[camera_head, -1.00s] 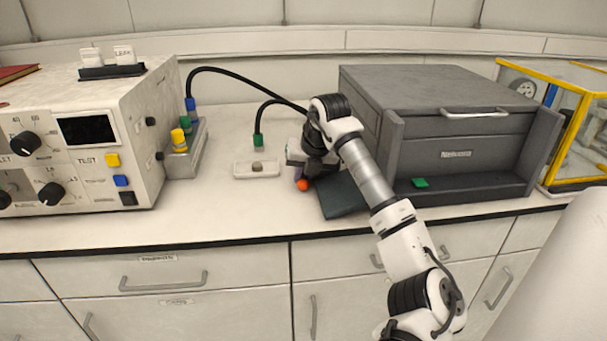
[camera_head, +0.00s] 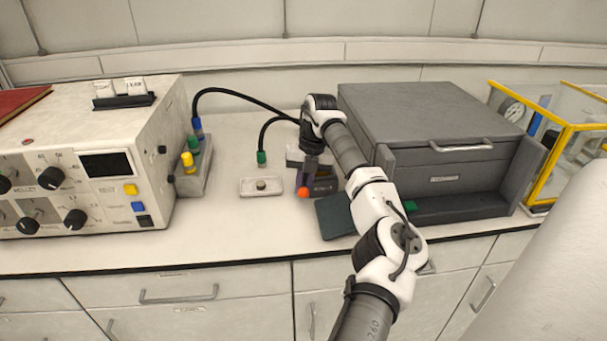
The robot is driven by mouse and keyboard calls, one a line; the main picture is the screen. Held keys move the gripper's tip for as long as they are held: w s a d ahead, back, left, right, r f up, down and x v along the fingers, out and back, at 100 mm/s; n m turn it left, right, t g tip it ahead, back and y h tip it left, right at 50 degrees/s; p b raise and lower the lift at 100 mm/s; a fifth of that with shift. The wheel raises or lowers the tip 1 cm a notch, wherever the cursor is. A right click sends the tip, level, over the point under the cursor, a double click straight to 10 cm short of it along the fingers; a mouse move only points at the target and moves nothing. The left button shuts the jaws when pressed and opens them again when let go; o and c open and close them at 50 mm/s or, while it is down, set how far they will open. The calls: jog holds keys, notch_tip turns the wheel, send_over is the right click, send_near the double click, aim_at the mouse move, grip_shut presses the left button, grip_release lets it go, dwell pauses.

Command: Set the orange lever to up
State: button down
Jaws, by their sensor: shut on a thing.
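My gripper (camera_head: 306,183) reaches down from above, directly at the knob. Its fingers are shut on the orange lever, though they are small and partly hidden in this view. The lever's stem and pivot are mostly hidden behind my gripper, so its exact angle cannot be told.
A dark flat pad (camera_head: 336,217) lies just right of the knob, before a large grey drawer unit (camera_head: 430,130). A white plate with a round button (camera_head: 261,188) and a control box (camera_head: 90,160) are on the left. Black cables (camera_head: 245,92) arch behind. The bench front is clear.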

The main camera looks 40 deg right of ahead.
jog(key=shift+w+d+r+g+y+p, duration=0.15)
jog(key=shift+r+g+y+p, duration=0.15)
jog(key=shift+p, duration=0.35)
jog(key=c, duration=1.7)
grip_release()
jog(key=shift+v, duration=6.9)
